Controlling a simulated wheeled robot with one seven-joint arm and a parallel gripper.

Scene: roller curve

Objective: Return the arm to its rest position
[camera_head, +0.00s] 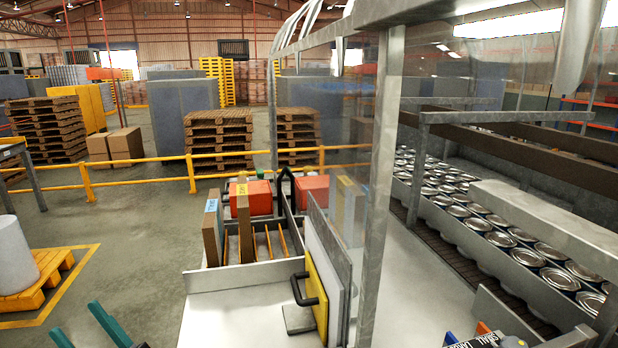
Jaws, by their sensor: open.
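My gripper (76,318) shows at the bottom left edge as two teal fingers with a gap between them. The fingers are apart and nothing shows between them. The rest of my arm is mostly outside the picture, so its full pose cannot be told. The gripper is over the grey floor, left of the metal worktop (230,310).
A steel-framed clear guard (382,150) stands at centre right, with rows of cans (510,240) behind it. A rack with upright boxes (212,232) and a yellow panel with a black handle (318,290) stand on the worktop. A pallet (35,285) is at left.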

